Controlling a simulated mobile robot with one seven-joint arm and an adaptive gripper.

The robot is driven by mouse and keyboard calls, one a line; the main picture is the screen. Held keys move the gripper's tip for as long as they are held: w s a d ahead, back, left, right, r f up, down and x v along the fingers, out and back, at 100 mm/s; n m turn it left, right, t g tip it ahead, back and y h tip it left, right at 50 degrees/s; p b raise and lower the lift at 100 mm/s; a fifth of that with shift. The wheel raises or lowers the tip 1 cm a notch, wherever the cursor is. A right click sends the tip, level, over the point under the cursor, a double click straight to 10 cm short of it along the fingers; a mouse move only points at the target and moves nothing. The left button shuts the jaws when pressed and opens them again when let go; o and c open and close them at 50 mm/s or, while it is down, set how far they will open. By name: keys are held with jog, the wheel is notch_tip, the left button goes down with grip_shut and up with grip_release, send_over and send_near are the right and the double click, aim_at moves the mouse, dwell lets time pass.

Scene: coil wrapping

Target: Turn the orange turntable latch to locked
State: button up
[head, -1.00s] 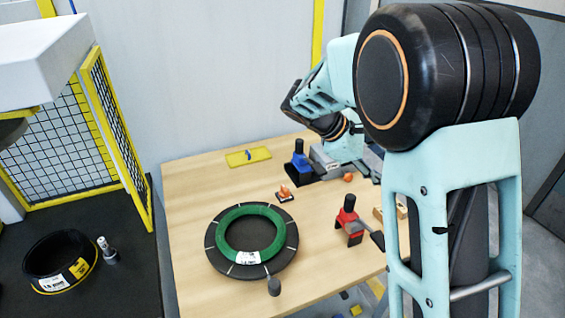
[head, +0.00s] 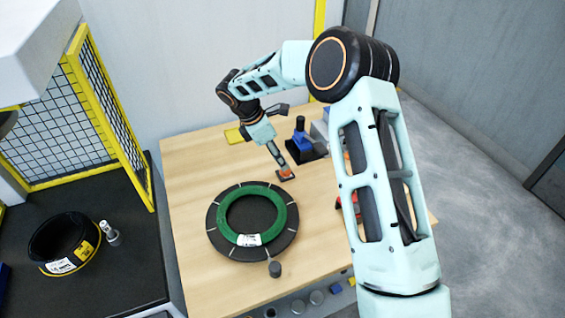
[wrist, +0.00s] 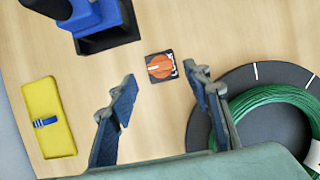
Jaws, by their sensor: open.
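The orange turntable latch (wrist: 160,67) is a round knob with a pale pointer line on a small dark plate with white markings. In the wrist view it lies ahead of and between the spread fingers of my gripper (wrist: 158,95). In the head view my gripper (head: 280,163) points down over the latch (head: 286,174) and partly covers it. My gripper is open and empty; I see no contact with the knob in the wrist view. The dark turntable (head: 215,213) carries a green coil (head: 282,213) with a white label, close beside the latch.
A yellow tray (wrist: 48,95) with a small blue item lies on the table (head: 190,160). A red tool (head: 340,204) is partly hidden by my arm.

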jog(key=shift+x, duration=2.4)
jog(key=shift+r, duration=0.1)
jog(key=c, duration=1.2)
jog(key=shift+o, duration=0.2)
